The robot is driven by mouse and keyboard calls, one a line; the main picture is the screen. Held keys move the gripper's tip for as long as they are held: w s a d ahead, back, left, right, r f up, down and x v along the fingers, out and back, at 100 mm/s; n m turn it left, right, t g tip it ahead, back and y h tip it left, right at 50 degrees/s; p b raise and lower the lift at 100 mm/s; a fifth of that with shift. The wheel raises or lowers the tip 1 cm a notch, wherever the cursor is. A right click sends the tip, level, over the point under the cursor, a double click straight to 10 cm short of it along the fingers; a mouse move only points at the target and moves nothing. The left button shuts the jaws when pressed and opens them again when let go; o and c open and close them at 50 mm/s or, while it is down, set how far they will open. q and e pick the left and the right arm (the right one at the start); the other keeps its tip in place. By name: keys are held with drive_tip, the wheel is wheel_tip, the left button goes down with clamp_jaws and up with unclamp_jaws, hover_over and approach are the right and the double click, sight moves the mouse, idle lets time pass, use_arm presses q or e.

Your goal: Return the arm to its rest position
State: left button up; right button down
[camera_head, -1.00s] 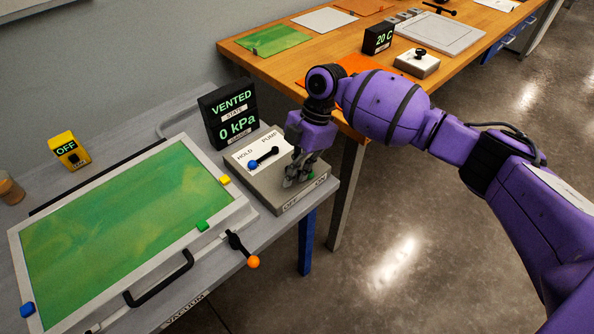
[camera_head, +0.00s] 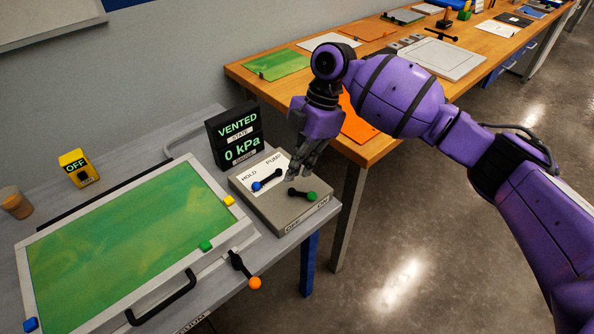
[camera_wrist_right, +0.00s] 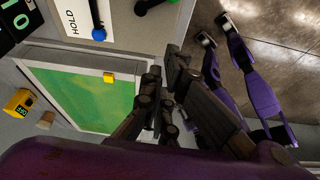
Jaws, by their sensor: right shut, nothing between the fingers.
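My right arm comes in from the right in the head view. Its gripper (camera_head: 305,172) points down, shut and empty, just above the back right part of the grey control box (camera_head: 285,222). The fingers also show shut in the wrist view (camera_wrist_right: 163,78). They look apart from the green-knobbed lever (camera_head: 311,196) and the blue-knobbed lever (camera_head: 267,179) on the box. The blue knob shows in the wrist view too (camera_wrist_right: 99,34). My left gripper is not in view.
A display (camera_head: 235,137) reads VENTED, 0 kPa. The framed green panel (camera_head: 195,257) has an orange-knobbed lever (camera_head: 244,270) on its near side. A yellow OFF box (camera_head: 77,168) stands at left. The wooden table (camera_head: 383,143) is behind the arm; floor at right is open.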

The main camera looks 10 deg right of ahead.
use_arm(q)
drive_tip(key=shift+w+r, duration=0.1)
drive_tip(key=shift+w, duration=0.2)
use_arm(e)
drive_tip(key=shift+f, duration=0.1)
